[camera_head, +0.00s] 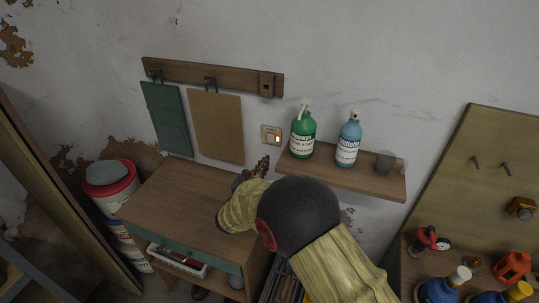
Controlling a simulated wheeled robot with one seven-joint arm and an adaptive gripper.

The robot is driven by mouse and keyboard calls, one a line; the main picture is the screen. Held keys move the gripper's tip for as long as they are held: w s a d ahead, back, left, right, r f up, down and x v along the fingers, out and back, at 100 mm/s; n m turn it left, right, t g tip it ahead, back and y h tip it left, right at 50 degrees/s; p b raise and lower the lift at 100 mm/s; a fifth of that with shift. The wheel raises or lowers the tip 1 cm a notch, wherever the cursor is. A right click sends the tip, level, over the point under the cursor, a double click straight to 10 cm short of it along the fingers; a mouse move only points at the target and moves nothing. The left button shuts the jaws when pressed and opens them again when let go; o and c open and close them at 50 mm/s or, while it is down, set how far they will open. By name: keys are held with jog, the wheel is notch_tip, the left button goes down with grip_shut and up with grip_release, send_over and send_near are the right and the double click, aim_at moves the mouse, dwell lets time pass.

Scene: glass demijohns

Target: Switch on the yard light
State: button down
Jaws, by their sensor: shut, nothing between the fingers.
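A small pale switch plate (271,135) with a lit orange-red rocker at its right side is on the wall, left of the shelf. Which way its rocker is tipped is too small to tell. A wooden block (267,84) with a small dark fitting sits at the right end of the wall rail; I cannot tell if it is a switch. My gripper (263,163) is shut and empty, its tips pointing up toward the wall just below the switch plate. They look apart from the plate. My own arm hides the cabinet's right part. No yard light is recognisable.
Two boards hang from the rail (190,72). The cabinet top (178,200) is clear. Buckets stand at left.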

jog(key=f+v, duration=0.1)
jog(key=v, duration=0.5)
jog(key=shift+f+p, duration=0.15)
jog(key=shift+p, duration=0.3)
jog(key=shift+s, duration=0.1)
